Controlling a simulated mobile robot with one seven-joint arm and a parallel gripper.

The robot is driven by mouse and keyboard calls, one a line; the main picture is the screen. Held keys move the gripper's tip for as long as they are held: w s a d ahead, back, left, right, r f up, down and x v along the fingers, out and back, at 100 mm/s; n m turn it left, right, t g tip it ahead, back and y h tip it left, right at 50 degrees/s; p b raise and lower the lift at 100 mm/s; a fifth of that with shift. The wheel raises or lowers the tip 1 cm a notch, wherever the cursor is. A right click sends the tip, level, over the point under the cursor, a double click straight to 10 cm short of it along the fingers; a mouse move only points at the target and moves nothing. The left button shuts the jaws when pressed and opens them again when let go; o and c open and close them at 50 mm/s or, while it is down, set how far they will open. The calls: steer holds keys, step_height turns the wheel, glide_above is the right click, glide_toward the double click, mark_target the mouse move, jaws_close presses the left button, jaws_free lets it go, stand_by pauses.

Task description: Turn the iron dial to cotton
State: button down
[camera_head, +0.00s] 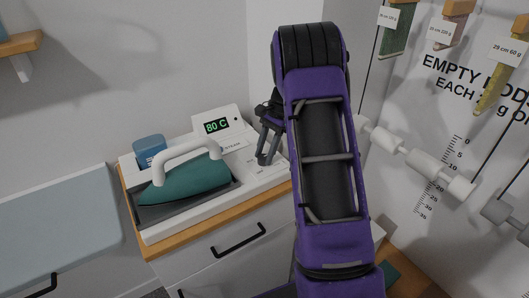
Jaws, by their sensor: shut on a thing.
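The iron (188,178), with a teal body and white handle, rests on a dark plate in a white station (190,206) on the cabinet top. A raised panel behind it has a green display (217,126) reading "80 C". My gripper (264,162) points down at the right part of the station, to the right of the iron, and its fingers are shut on the dial. The dial is hidden by the fingers. Its setting and the small markings beside it cannot be read.
A blue container (149,148) stands behind the iron. The wooden-topped cabinet (208,232) has drawers with dark handles. A pale blue padded surface (55,228) is at the left. Tagged hanging strips (398,33) and white rollers (420,162) are at the right wall.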

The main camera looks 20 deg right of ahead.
steer(key=m+t, duration=0.1)
steer(key=m, duration=0.3)
steer(key=shift+s+m+t, duration=0.15)
steer(key=shift+m+t, duration=0.15)
steer(key=shift+t, duration=0.1)
steer(key=m+t, duration=0.1)
steer(key=m, duration=0.3)
steer(key=shift+s+m+t, duration=0.15)
steer(key=shift+m+t, duration=0.25)
steer(key=shift+c, duration=2.1)
jaws_free()
steer(key=v, duration=1.7)
steer(key=shift+s+r, duration=0.15)
steer(key=shift+r, duration=0.1)
